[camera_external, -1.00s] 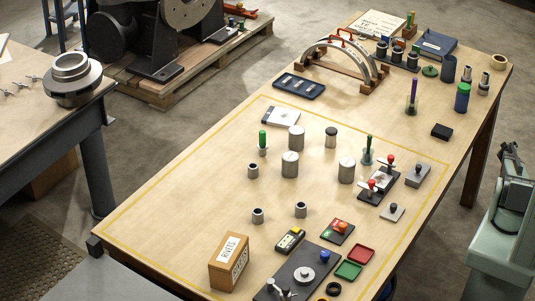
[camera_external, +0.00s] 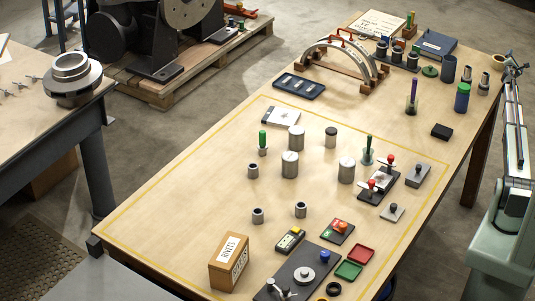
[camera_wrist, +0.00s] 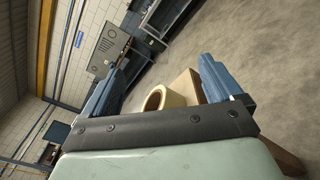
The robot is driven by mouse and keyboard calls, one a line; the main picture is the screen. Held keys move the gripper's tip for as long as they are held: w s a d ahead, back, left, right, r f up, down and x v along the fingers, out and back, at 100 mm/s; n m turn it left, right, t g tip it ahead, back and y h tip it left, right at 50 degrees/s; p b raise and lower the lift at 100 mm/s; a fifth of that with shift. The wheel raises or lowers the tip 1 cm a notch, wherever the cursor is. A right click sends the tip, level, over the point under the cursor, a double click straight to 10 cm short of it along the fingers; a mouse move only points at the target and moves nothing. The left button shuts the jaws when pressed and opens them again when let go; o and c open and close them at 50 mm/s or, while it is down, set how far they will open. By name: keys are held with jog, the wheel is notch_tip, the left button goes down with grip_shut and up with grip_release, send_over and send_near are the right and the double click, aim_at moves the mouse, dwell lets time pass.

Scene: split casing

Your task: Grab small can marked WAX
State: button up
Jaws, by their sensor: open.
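No WAX marking is readable in either view. Several plain grey cans stand on the table: a back one (camera_external: 296,139), a middle one (camera_external: 290,165) and a right one (camera_external: 346,170). A smaller can with a dark lid (camera_external: 331,138) stands upright behind the right one; I cannot tell which is marked WAX. My gripper (camera_external: 515,68) is at the table's far right corner, well away from the cans. In the wrist view my gripper (camera_wrist: 162,70) has its two blue fingers apart, with nothing held. No can shows there.
A cream ring (camera_wrist: 157,97) shows beyond the fingers. Near the cans stand a green-handled tool (camera_external: 368,150), red-knobbed clamps (camera_external: 378,181) and small sockets (camera_external: 253,170). Bare tabletop (camera_external: 190,190) lies left of the cans.

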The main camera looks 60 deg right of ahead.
jog(key=w+a+r, duration=0.5)
jog(key=w+r, duration=0.1)
jog(key=w, duration=0.2)
jog(key=w+a+r, duration=0.6)
jog(key=w, duration=0.2)
jog(key=w+a+f+m+t+y, duration=0.1)
jog(key=w+a+t+y, duration=0.15)
jog(key=w+a, duration=0.75)
jog(key=w+a+f+m+t+y, duration=0.1)
jog(key=w+a+f+y, duration=0.15)
jog(key=w+a, duration=0.75)
jog(key=w+a+f+m+t+y, duration=0.15)
jog(key=w+a+y, duration=0.25)
jog(key=a, duration=1.2)
jog(key=n+g+y, duration=0.4)
jog(key=n+y, duration=0.3)
jog(key=y, duration=0.7)
send_over(340, 180)
jog(key=s+d, duration=0.3)
jog(key=d, duration=0.5)
jog(key=shift+x, duration=6.9)
jog(key=c, duration=1.2)
